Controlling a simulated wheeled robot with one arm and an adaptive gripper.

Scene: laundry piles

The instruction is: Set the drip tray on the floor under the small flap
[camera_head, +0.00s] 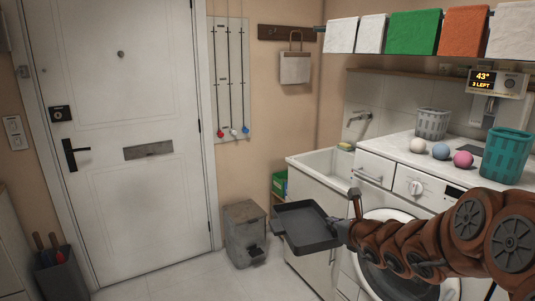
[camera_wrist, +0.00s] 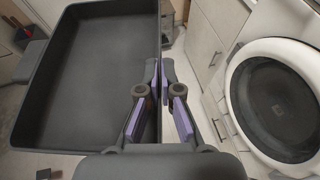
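The drip tray (camera_head: 306,226) is a shallow dark grey rectangular pan. My gripper (camera_head: 345,232) is shut on its right side wall and holds it level in the air, in front of the sink cabinet. In the wrist view the drip tray (camera_wrist: 85,75) fills the left half, empty, with its right wall between the fingers of my gripper (camera_wrist: 161,85). The washing machine (camera_head: 410,187) stands at right; its round door (camera_wrist: 282,100) also shows in the wrist view. I cannot clearly make out the small flap; my arm hides part of the washer's lower front.
A grey metal bin (camera_head: 244,235) stands on the floor behind the tray. The sink cabinet (camera_head: 312,200) is left of the washer. Pale floor (camera_head: 190,280) is open in front of the door (camera_head: 125,120). Balls and two baskets sit on the counter.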

